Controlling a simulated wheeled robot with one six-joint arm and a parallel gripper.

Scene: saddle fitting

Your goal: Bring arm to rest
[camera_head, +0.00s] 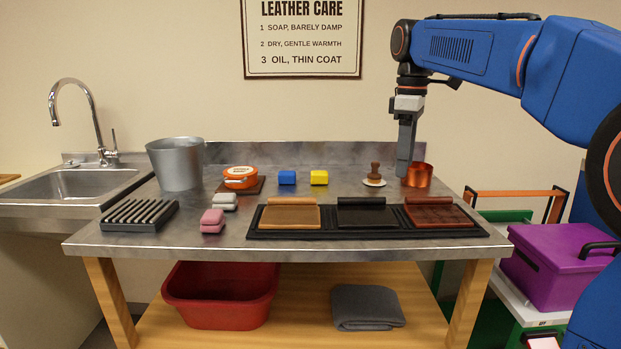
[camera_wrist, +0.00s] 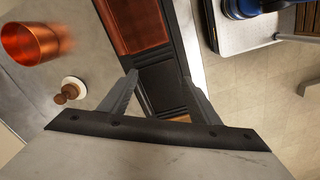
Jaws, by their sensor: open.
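My blue arm reaches in from the right of the head view. My gripper (camera_head: 404,168) points down over the back right of the metal table (camera_head: 330,180), just left of the copper pot (camera_head: 418,175). In the wrist view my gripper (camera_wrist: 160,85) has its two fingers spread with nothing between them. Below it show the black tray (camera_wrist: 190,45) and its reddish-brown leather panel (camera_wrist: 138,22). The copper pot (camera_wrist: 32,43) is at the upper left there, apart from the fingers. A brown-knobbed tool on a white dish (camera_wrist: 70,90) lies nearby.
The black tray (camera_head: 260,234) holds three leather panels at the front. A purple box (camera_head: 553,262) is right of the table.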

